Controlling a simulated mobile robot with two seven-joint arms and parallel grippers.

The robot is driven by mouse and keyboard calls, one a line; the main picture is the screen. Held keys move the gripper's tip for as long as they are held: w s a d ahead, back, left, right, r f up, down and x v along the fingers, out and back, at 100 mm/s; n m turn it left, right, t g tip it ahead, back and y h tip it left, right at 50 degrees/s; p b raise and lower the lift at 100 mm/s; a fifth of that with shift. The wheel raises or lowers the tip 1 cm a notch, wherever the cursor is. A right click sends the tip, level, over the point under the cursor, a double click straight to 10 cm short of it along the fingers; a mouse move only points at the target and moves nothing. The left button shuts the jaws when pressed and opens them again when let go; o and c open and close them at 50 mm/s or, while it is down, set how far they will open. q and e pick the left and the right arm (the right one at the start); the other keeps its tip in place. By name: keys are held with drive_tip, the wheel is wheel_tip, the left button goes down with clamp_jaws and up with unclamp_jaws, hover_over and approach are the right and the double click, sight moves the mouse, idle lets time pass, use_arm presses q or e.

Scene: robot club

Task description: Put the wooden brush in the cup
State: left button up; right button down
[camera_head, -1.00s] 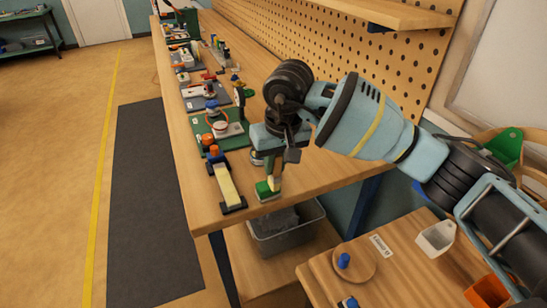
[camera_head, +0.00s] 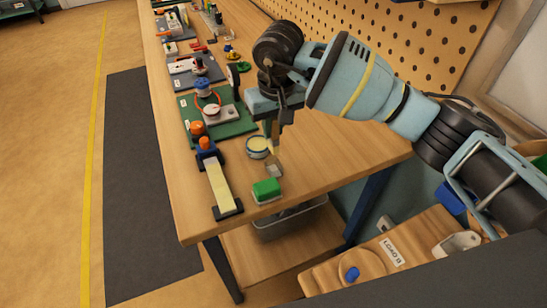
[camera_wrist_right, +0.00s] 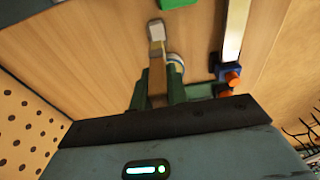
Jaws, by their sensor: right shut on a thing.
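The wooden brush (camera_head: 274,160) hangs from my right gripper (camera_head: 274,133), with its pale grey head pointing down toward the table. In the right wrist view, the brush (camera_wrist_right: 157,46) sits between the two green fingers of the gripper (camera_wrist_right: 157,92), which are shut on its handle. A small round cup-like container (camera_head: 257,147) with a pale, blue-banded wall stands on the table just left of the brush. It also shows in the right wrist view (camera_wrist_right: 174,61), partly hidden by a finger. The brush looks outside it. My left gripper is not in view.
A green block (camera_head: 266,189) lies near the table's front edge. Left of it is a long pale strip (camera_head: 219,187) with dark ends. A green mat (camera_head: 225,122) with parts lies behind. A pegboard (camera_head: 400,50) stands at the right. A lower stand (camera_head: 420,250) is at front right.

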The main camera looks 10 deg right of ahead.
sight(276, 119)
drive_tip(key=shift+w+f, duration=0.1)
drive_tip(key=shift+f, duration=3.85)
drive_tip(key=shift+f, duration=0.15)
drive_tip(key=c, duration=1.4)
unclamp_jaws()
drive_tip(key=shift+o, duration=0.2)
drive_tip(key=r, duration=0.4)
drive_tip(key=s+r, duration=0.1)
drive_tip(key=r, duration=0.7)
drive_tip(key=shift+s+d+r, duration=0.15)
drive_tip(key=shift+s, duration=0.1)
